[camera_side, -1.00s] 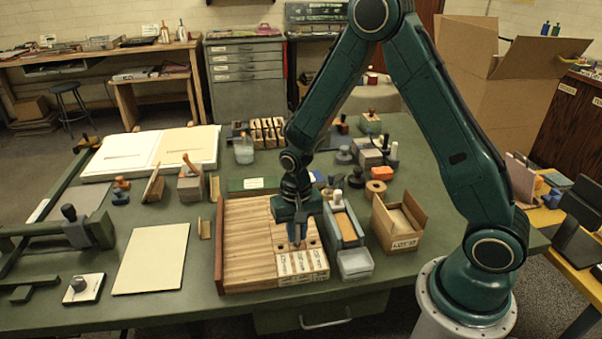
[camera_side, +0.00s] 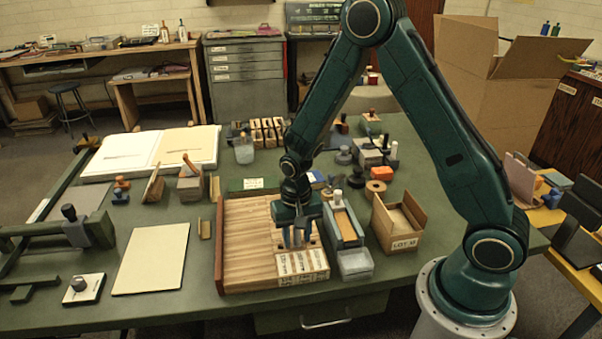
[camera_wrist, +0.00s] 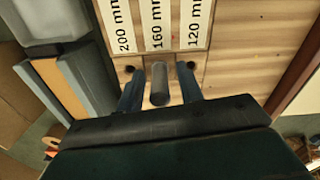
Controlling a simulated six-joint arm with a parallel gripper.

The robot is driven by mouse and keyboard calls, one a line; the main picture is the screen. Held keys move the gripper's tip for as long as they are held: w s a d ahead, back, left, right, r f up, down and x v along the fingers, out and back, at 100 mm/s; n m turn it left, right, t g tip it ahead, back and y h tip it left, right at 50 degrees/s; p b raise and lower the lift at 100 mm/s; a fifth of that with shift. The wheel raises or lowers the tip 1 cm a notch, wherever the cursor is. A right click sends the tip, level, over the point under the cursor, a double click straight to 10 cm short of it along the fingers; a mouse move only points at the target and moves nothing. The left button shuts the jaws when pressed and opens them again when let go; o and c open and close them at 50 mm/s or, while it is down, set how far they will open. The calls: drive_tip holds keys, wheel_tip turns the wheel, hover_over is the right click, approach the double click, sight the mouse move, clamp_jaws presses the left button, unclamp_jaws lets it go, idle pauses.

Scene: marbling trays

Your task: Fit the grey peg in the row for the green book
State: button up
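The wooden board (camera_side: 248,245) lies on the table, with three label strips (camera_side: 302,262) at its near right. In the wrist view the strips read 200 mm, 160 mm and 120 mm (camera_wrist: 195,22). The grey peg (camera_wrist: 158,86) stands between my fingers, in line with the 160 mm strip. Its lower end is not clear to me. Dark holes (camera_wrist: 190,65) show by the strips on either side. My gripper (camera_side: 297,240) is open around the peg, with a gap on each side; it also shows in the wrist view (camera_wrist: 160,90).
A dark green block with a pale label (camera_side: 253,184) lies behind the board. A narrow tray (camera_side: 345,228) and a clear bin (camera_side: 355,264) stand close on the board's right. A cardboard box (camera_side: 404,243) stands farther right. A pale sheet (camera_side: 150,260) lies left.

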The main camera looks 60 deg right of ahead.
drive_tip(key=shift+o, duration=0.2)
drive_tip(key=shift+r, duration=0.1)
wheel_tip(320, 180, up, 14)
idle(0.9)
idle(0.4)
drive_tip(key=s+r+n+t, duration=0.5)
drive_tip(key=s+r+n, duration=0.2)
drive_tip(key=s+r, duration=0.8)
drive_tip(key=s, duration=0.4)
drive_tip(key=shift+s+a+t, duration=0.3)
drive_tip(key=shift+s+a, duration=0.05)
